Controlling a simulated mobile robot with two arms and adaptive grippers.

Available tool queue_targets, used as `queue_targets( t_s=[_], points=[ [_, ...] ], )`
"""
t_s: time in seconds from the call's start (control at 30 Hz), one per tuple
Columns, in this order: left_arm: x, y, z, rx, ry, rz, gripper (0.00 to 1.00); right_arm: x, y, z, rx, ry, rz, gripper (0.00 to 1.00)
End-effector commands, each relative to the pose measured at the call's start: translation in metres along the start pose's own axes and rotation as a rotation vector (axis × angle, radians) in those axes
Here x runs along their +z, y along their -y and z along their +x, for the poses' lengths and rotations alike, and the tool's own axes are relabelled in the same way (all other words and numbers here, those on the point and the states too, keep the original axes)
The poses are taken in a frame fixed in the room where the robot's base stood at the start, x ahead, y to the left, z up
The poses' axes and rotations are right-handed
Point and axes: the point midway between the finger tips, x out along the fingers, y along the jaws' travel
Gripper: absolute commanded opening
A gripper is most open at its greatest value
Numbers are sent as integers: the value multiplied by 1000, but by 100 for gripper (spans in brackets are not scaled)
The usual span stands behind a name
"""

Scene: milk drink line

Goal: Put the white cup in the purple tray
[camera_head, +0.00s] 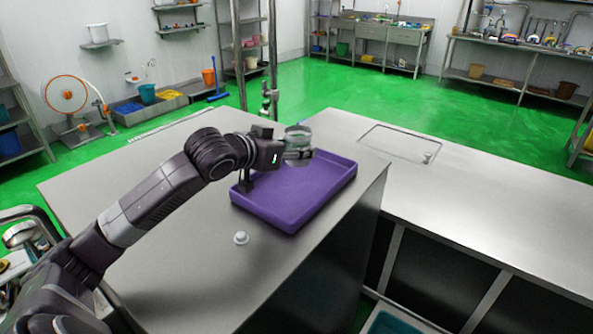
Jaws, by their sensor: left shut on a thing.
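The white cup (298,134) looks pale and partly see-through. My left gripper (299,154) is shut on it and holds it roughly upright over the far part of the purple tray (310,208). The tray is shallow, with a low rim, and lies on the grey metal table near its right edge. Its visible floor is bare; the gripper and cup hide part of its far left side. My right gripper is not in view.
A small white knob-like piece (240,238) stands on the table (185,265) in front of the tray. A lower metal counter (480,210) with an inset panel adjoins on the right. The table's left part is clear beyond my arm.

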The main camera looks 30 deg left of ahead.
Motion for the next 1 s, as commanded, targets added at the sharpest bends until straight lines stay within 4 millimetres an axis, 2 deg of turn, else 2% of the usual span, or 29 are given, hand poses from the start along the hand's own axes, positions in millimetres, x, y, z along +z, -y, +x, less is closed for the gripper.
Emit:
queue_targets(
  t_s=[0.07, 0.17, 0.33, 0.5, 0.87, 0.9, 1.0],
  points=[
    [12, 0, 4, 1, 1, -2, 10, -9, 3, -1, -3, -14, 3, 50],
    [20, 0, 8, 0, -2, 0, 10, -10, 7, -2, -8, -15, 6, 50],
    [32, 0, 13, 0, 0, -1, 10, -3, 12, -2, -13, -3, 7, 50],
    [55, 0, 22, 0, 1, -2, 10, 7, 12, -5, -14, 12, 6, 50],
    [60, 0, 25, 0, -3, 0, 10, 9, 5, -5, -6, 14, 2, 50],
    [61, 0, 25, 0, -1, 0, 43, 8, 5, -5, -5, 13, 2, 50],
    [61, 0, 25, 0, -1, 0, 54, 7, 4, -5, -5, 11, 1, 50]
  ],
)
